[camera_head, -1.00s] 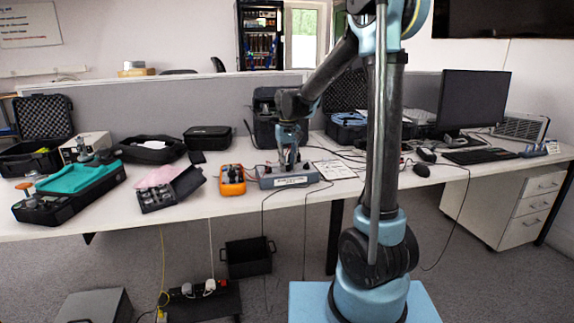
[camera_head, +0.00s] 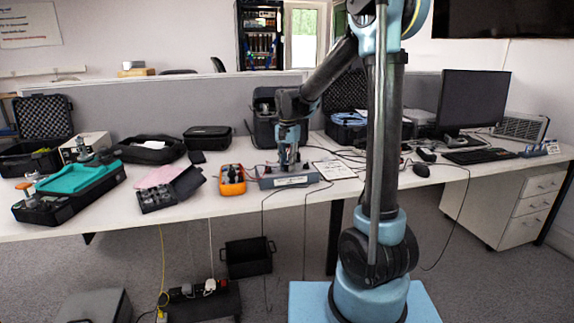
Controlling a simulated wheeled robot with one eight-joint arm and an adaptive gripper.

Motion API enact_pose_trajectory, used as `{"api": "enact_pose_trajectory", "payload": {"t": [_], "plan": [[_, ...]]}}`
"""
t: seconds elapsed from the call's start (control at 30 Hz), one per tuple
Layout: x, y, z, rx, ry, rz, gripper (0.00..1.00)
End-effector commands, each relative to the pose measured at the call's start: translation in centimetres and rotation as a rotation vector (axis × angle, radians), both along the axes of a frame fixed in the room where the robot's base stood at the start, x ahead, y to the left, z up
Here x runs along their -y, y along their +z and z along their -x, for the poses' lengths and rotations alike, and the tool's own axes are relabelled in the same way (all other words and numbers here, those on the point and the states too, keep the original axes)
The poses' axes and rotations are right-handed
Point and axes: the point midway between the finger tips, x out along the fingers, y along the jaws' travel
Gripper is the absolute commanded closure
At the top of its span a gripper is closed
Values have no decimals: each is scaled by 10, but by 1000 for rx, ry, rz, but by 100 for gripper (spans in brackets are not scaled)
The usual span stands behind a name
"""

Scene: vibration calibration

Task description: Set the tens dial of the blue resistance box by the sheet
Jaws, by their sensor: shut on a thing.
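The blue-grey resistance box (camera_head: 287,181) sits on the white bench near its front edge, with a white label on its front face. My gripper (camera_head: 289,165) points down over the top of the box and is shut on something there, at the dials. The dial under the fingers is hidden, and the dial markings are too small to read. A white sheet (camera_head: 335,169) lies flat on the bench just to the right of the box. Its writing is too small to read.
An orange multimeter (camera_head: 232,180) lies close left of the box. Left of it is an open black case (camera_head: 171,190) with small parts. Dark cables run around the box and hang over the front edge. A monitor (camera_head: 471,100) and keyboard (camera_head: 479,156) stand at the right.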

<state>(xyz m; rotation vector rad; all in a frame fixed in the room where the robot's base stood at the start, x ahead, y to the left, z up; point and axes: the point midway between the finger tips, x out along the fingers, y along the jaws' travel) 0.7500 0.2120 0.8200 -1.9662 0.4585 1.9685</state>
Motion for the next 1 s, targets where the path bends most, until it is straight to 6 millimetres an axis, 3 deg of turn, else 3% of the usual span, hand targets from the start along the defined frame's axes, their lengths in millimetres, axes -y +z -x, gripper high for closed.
{"api": "enact_pose_trajectory", "payload": {"t": [0.63, 0.67, 0.73, 1.0], "plan": [[0, 0, 0, 0, -50, 0, 100], [0, 0, 0, 0, -50, 0, 74], [0, 0, 0, 0, -50, 0, 58], [0, 0, 0, 0, -50, 0, 57]]}}
